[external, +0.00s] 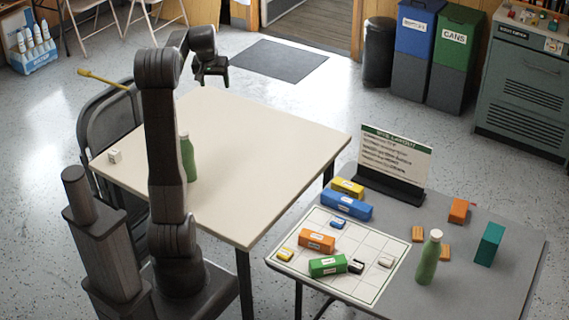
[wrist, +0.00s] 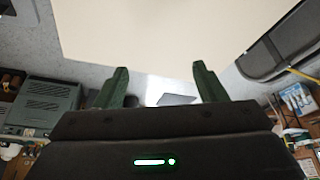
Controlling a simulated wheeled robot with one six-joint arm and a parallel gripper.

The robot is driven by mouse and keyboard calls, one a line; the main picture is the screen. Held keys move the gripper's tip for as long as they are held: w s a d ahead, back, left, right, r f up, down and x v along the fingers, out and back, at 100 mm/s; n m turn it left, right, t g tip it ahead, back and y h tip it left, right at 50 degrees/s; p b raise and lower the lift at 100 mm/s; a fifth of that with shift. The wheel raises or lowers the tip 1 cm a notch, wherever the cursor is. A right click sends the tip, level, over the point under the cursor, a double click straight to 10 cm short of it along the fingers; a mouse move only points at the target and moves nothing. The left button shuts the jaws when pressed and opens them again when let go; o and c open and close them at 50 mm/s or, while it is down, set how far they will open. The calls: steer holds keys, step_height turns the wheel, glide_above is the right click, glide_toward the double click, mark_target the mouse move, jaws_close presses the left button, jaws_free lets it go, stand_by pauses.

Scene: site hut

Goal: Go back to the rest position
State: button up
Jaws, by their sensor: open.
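My gripper (external: 211,74) is raised above the far end of the cream table (external: 262,150) in the external view. In the wrist view its two green fingers (wrist: 158,88) stand well apart with nothing between them. The cream tabletop (wrist: 150,28) fills the upper middle of that view. My arm stands upright at the near left side of the table and bends over at the top. It partly hides a green bottle (external: 187,160) on the table. A small white cube (external: 115,156) lies near the table's left corner.
A grey table (external: 490,290) at right holds a white grid sheet (external: 330,228) with coloured blocks, another green bottle (external: 429,258), a teal block (external: 489,244) and a sign (external: 394,160). A dark folding chair (external: 98,112) stands behind my arm.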

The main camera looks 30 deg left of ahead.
steer(key=w+d+m+h, duration=0.1)
steer(key=w+d, duration=0.4)
steer(key=d, duration=0.9)
steer(key=w+d+m+h, duration=0.1)
steer(key=w+d+m, duration=0.3)
steer(key=d, duration=1)
steer(key=shift+w+r+p, duration=0.15)
steer(key=shift+w+p, duration=0.2)
